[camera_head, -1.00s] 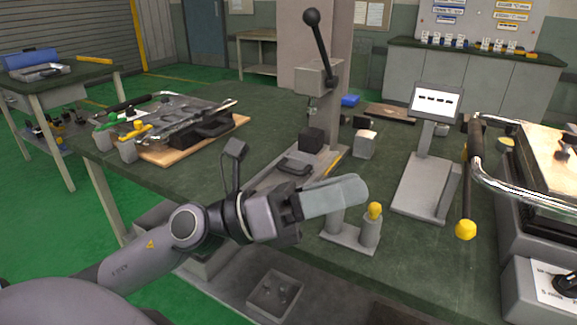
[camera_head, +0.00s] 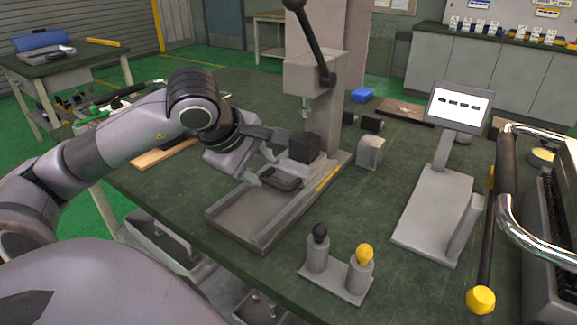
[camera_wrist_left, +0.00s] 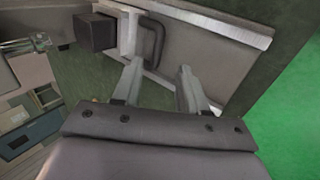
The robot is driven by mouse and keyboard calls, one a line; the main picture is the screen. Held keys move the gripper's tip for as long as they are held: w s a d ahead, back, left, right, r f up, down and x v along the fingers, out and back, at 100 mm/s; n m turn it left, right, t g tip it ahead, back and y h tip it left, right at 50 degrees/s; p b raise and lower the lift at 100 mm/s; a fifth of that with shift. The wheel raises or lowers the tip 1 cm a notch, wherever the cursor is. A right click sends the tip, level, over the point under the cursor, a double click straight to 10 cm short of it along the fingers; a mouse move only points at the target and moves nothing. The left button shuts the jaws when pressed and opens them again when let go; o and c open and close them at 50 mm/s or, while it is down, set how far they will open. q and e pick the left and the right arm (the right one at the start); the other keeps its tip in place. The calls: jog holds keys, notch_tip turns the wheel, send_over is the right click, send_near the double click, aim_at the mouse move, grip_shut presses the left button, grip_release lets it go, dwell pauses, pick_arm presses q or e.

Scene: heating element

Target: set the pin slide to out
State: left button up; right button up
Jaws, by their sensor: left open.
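The pin slide is on the long grey base of the lever press, with a black loop handle (camera_head: 281,179) at its near end. A dark block (camera_head: 304,147) stands just behind the handle. In the left wrist view the handle (camera_wrist_left: 152,42) lies beyond my fingertips, with the block (camera_wrist_left: 96,32) to its left. My left gripper (camera_head: 268,163) is open and empty, its fingers pointing at the handle from the left, apparently short of it. The near part of the base channel (camera_head: 250,215) is empty. My right gripper is out of view.
The press column (camera_head: 318,75) with its black lever (camera_head: 312,42) rises behind the block. A stand with black and yellow knobs (camera_head: 337,278) is at the front. A tilted display (camera_head: 459,106) stands to the right.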

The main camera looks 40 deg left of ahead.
aim_at(276, 184)
pick_arm(q)
jog(key=shift+w+a+f, duration=0.1)
jog(key=shift+w+f, duration=0.3)
jog(key=shift+w, duration=0.1)
jog(key=shift+x, duration=2.95)
jog(key=shift+s, duration=0.1)
grip_shut()
